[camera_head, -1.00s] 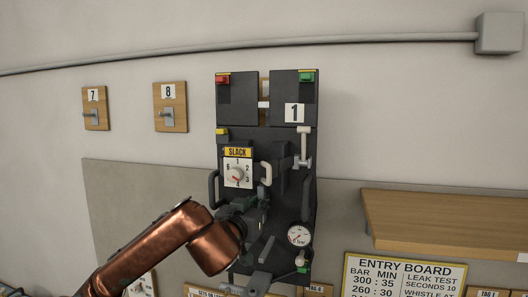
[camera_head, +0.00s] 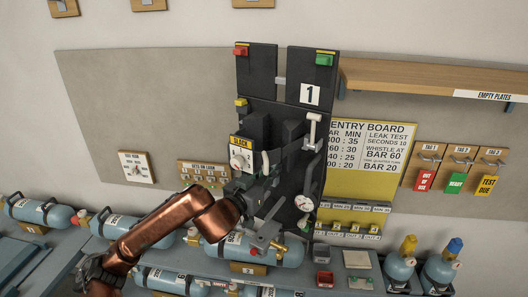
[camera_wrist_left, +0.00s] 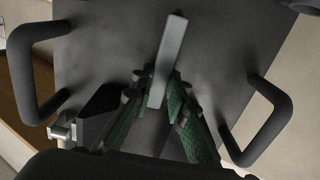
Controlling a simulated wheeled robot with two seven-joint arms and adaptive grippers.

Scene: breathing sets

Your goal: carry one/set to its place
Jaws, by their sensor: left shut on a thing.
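The breathing set marked 1 is a tall dark backplate (camera_head: 262,62) with a red and a green tab on top, a SLACK dial (camera_head: 241,156) and a round pressure gauge (camera_head: 304,203). It hangs upright in the air before the wall in the head view. My left gripper (camera_head: 262,182), on a copper arm, is at the set's middle. In the left wrist view its green-padded fingers (camera_wrist_left: 165,100) are shut on a light grey bar (camera_wrist_left: 168,60) across the dark plate (camera_wrist_left: 105,45). Black side handles flank it. My right gripper is not in view.
Blue cylinders (camera_head: 130,226) lie along the bench, and others (camera_head: 437,270) stand at the right. A wooden shelf (camera_head: 420,76) labelled EMPTY PLATES, an entry board (camera_head: 372,145) and tag hooks (camera_head: 455,171) are on the wall. The grey wall panel (camera_head: 140,90) at left is largely bare.

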